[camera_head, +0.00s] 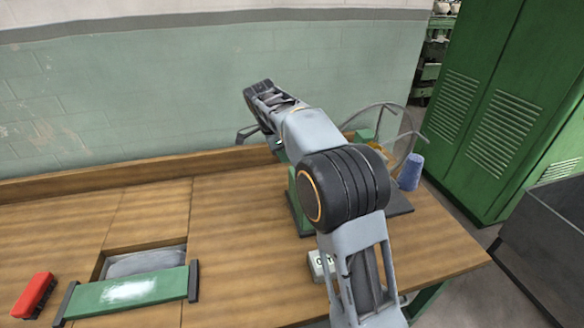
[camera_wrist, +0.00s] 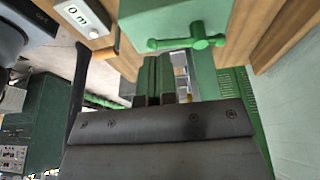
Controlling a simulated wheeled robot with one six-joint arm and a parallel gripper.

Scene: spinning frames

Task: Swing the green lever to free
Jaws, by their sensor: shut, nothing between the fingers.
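A green lever (camera_wrist: 188,42) with a round hub and knobbed ends shows at the top of the wrist view, on the face of a green housing (camera_wrist: 160,17). In the head view the green machine (camera_head: 298,205) stands on the bench, mostly hidden behind my arm, and I cannot pick out the lever there. My gripper (camera_wrist: 156,78) is shut and empty in the wrist view, below the lever in the picture and apart from it. In the head view my gripper (camera_head: 247,132) is small and partly hidden beyond the wrist.
The wooden bench (camera_head: 235,225) has free room left of the machine. A green cabinet (camera_head: 505,100) is beyond.

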